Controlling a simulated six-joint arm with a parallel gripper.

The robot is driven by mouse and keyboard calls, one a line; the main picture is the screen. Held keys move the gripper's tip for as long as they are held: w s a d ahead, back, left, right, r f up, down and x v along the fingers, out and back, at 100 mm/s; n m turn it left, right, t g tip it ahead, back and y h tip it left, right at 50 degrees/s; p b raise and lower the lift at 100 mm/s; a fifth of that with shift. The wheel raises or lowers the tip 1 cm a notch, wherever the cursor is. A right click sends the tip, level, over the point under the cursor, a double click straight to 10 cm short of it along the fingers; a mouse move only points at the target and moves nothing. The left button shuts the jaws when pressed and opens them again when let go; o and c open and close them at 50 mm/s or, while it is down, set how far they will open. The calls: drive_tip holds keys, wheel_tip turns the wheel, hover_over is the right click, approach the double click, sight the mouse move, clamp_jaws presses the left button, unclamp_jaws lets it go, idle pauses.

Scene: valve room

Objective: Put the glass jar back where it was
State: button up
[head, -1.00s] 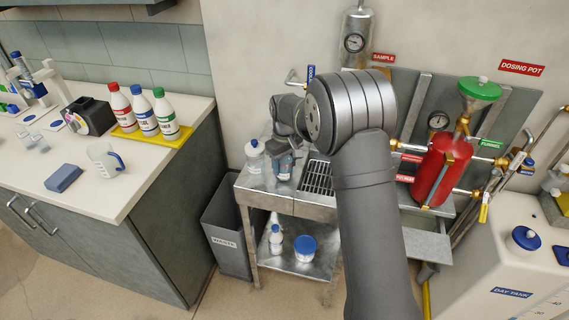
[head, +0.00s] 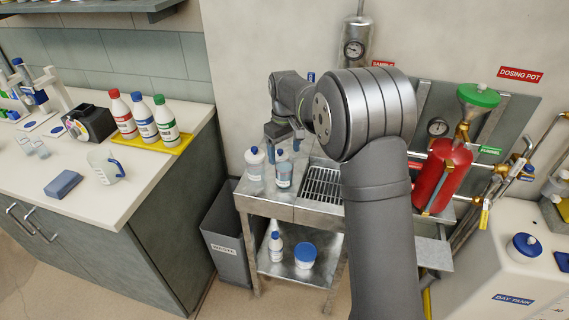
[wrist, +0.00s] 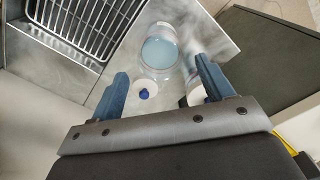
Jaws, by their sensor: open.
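The glass jar (head: 284,175), clear with pale blue liquid inside, stands upright on the metal bench, left of its grate. In the wrist view the jar (wrist: 161,54) shows beyond and between my fingertips, apart from them. My gripper (head: 284,138) is open and empty, above and behind the jar in the head view. In the wrist view its two blue fingers (wrist: 162,78) are spread. A small round white top with a blue knob (wrist: 145,89) shows near the left finger.
A white bottle (head: 255,165) stands close left of the jar; in the wrist view a bottle is partly hidden by the right finger. The grate (head: 322,185) is to the right. A waste bin (head: 229,240) stands below left.

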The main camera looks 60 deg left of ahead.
sight(285, 161)
drive_tip(key=shift+r, duration=1.8)
wheel_tip(285, 161, down, 12)
drive_tip(key=shift+f, duration=0.25)
drive_tip(key=shift+r, duration=2.15)
